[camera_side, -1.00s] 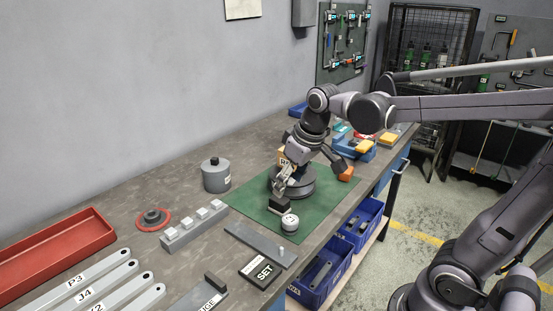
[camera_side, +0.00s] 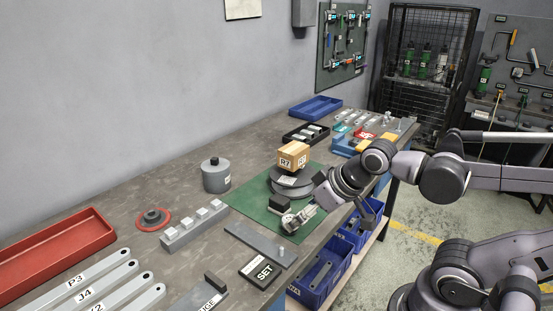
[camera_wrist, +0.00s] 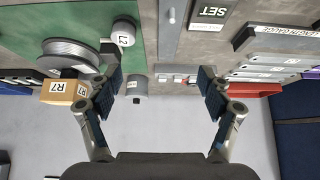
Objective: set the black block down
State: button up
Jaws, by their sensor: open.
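My gripper (camera_side: 297,218) is just right of the block in the side view and overlaps the round piece. In the wrist view my gripper (camera_wrist: 161,80) has its fingers wide apart with nothing held between them.
A grey canister (camera_side: 216,176), a stepped grey bar (camera_side: 194,226) and a flat SET plate (camera_side: 261,271) stand around the mat.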

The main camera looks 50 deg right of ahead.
jog(key=n+g+h, duration=0.7)
jog(key=n+h, duration=0.5)
jog(key=n, duration=0.5)
send_near(277, 201)
jog(key=shift+d+f, duration=0.1)
jog(key=shift+d, duration=0.6)
jog(key=shift+w+a+f+n+h, duration=0.1)
jog(key=shift+a+f+n+h, duration=0.35)
jog(key=shift+f+h, duration=0.25)
jog(key=x, duration=1.1)
